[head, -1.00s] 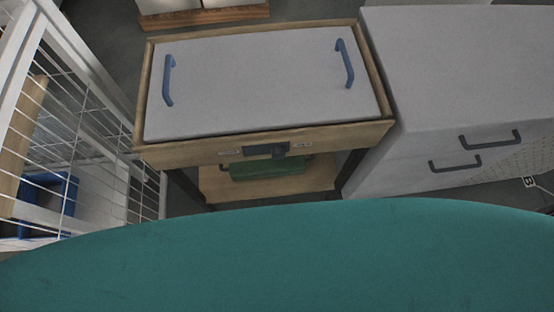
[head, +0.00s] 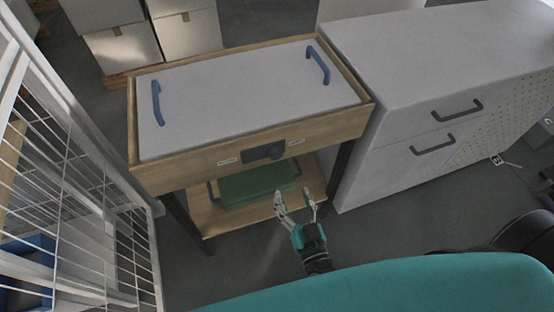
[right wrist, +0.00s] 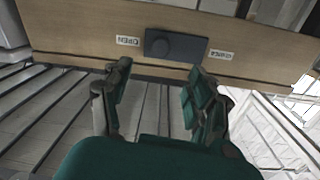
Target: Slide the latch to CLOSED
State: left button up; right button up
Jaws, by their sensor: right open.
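The latch (head: 263,152) is a dark plate with a round knob on the front edge of a wooden table, between two small white labels. The knob sits toward the right end of the plate in the head view. In the right wrist view the latch (right wrist: 190,47) looks turned around, with the knob on the left, beside the shorter label, which seems to read OPEN (right wrist: 128,40). The other label (right wrist: 221,55) is too small to read surely. My right gripper (head: 295,200) is open and empty, below and in front of the latch, apart from it; it also shows in the wrist view (right wrist: 160,80). My left gripper is out of view.
The wooden table (head: 200,172) holds a grey lid with two blue handles. A green case (head: 255,187) lies on its lower shelf. A grey drawer cabinet (head: 390,110) stands close on the right, a white wire rack (head: 70,160) on the left. Floor is clear in front.

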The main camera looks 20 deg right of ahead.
aim_at(277, 157)
jog(key=w, duration=1.1)
jog(key=shift+w+a+p, duration=0.1)
jog(key=shift+w+p, duration=0.2)
jog(key=shift+p, duration=0.1)
jog(key=shift+w, duration=0.55)
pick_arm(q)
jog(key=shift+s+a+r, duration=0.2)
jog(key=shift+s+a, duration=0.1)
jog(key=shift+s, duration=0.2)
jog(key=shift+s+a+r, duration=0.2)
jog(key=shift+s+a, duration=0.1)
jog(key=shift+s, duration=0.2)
pick_arm(e)
grip_shut()
